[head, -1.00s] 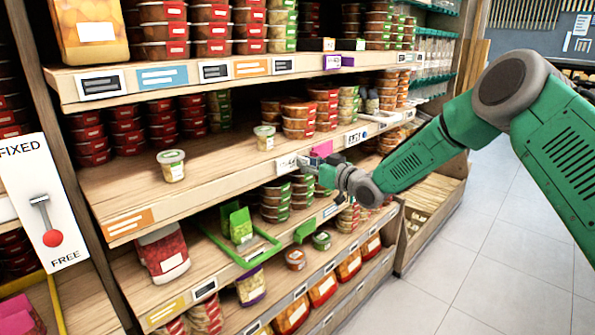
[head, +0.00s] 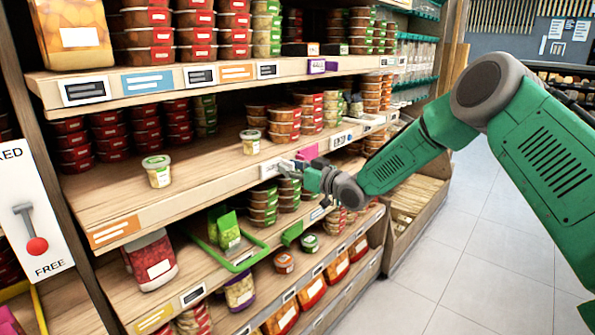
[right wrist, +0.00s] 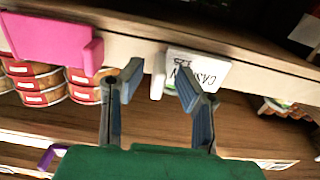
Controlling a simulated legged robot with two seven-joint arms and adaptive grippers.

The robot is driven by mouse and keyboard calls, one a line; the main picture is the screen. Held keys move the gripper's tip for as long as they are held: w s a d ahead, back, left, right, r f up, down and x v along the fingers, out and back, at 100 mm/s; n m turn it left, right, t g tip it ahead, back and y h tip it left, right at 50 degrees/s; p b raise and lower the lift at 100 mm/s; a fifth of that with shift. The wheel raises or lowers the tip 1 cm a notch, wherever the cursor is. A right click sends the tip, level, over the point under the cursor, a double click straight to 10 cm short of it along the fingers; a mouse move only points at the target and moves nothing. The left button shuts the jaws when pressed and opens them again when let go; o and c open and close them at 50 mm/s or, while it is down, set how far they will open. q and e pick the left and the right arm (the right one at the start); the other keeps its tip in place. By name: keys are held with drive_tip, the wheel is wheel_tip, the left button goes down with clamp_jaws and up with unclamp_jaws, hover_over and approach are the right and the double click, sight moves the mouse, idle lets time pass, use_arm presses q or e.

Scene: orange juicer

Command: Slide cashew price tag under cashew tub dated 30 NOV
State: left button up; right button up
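A white price tag reading CASHEW (right wrist: 198,68) is on the shelf edge in the right wrist view, upside down there. It looks like the white tag (head: 274,170) on the middle shelf's front edge in the head view. My right gripper (right wrist: 157,80) is open, its fingers apart at the shelf edge; one finger overlaps the tag's corner. It also shows in the head view (head: 291,170), beside the tag. Two small pale tubs with greenish lids, a nearer one (head: 157,172) and a farther one (head: 251,142), stand on the middle shelf; their dates are unreadable. My left gripper is out of view.
A pink block (head: 308,153) sits at the shelf edge beside my right gripper; it is large in the right wrist view (right wrist: 50,42). A FIXED/FREE lever sign (head: 32,215) stands at left.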

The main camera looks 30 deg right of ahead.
drive_tip(key=shift+s, duration=0.3)
drive_tip(key=v, duration=1.1)
drive_tip(key=shift+d, duration=0.25)
drive_tip(key=shift+s+d+f, duration=0.1)
